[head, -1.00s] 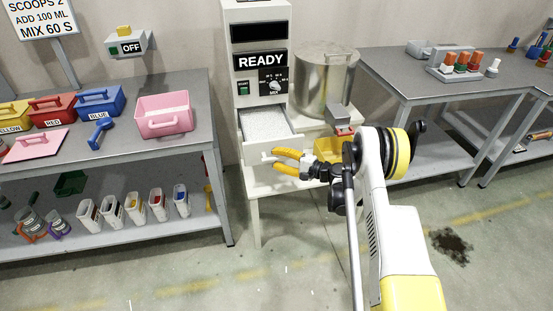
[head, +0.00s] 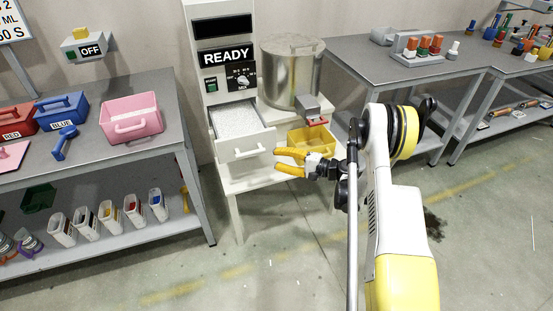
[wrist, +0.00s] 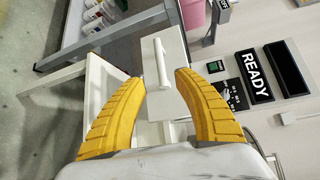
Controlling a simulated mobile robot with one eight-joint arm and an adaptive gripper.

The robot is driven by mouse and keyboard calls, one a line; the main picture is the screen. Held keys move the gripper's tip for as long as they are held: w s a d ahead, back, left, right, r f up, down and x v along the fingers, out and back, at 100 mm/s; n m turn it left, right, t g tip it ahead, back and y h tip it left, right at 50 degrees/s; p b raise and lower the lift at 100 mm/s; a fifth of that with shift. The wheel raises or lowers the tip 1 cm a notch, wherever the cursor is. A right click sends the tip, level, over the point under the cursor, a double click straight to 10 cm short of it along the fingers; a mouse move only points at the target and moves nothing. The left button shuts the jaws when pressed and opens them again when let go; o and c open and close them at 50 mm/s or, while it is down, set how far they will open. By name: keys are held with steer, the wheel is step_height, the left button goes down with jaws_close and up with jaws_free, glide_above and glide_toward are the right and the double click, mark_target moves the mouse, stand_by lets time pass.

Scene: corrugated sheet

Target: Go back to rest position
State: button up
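My gripper (head: 291,162) has yellow fingers and is open and empty. It is in front of the white machine, just right of the open white drawer (head: 246,151), which is filled with pale granular material. In the wrist view, my gripper (wrist: 160,85) has its fingers spread, with the drawer's front and bar handle (wrist: 161,63) showing between and beyond them. I cannot tell the exact gap between fingers and drawer, but nothing is held.
The machine's READY panel (head: 227,56) is lit. A yellow bin (head: 313,139) sits under the spout beside a metal drum (head: 291,75). A pink bin (head: 131,118) stands on the left table. A grey table (head: 400,68) is at right. The floor in front is clear.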

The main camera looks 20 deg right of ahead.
steer(key=shift+r, duration=0.1)
steer(key=s+a+r+n+g+h, duration=0.25)
steer(key=s+a+r, duration=0.2)
steer(key=r, duration=0.55)
steer(key=s+a+r+n+g+h, duration=0.25)
steer(key=s+a+r, duration=0.2)
steer(key=r, duration=0.55)
steer(key=s+r+n+h, duration=0.2)
steer(key=s+h, duration=0.1)
steer(key=s, duration=0.9)
steer(key=s+r+n+h, duration=0.2)
steer(key=s+n+h, duration=0.1)
steer(key=s, duration=1)
steer(key=shift+d+r+t+h, duration=0.15)
steer(key=shift+d+t+h, duration=0.1)
steer(key=shift+t+h, duration=0.15)
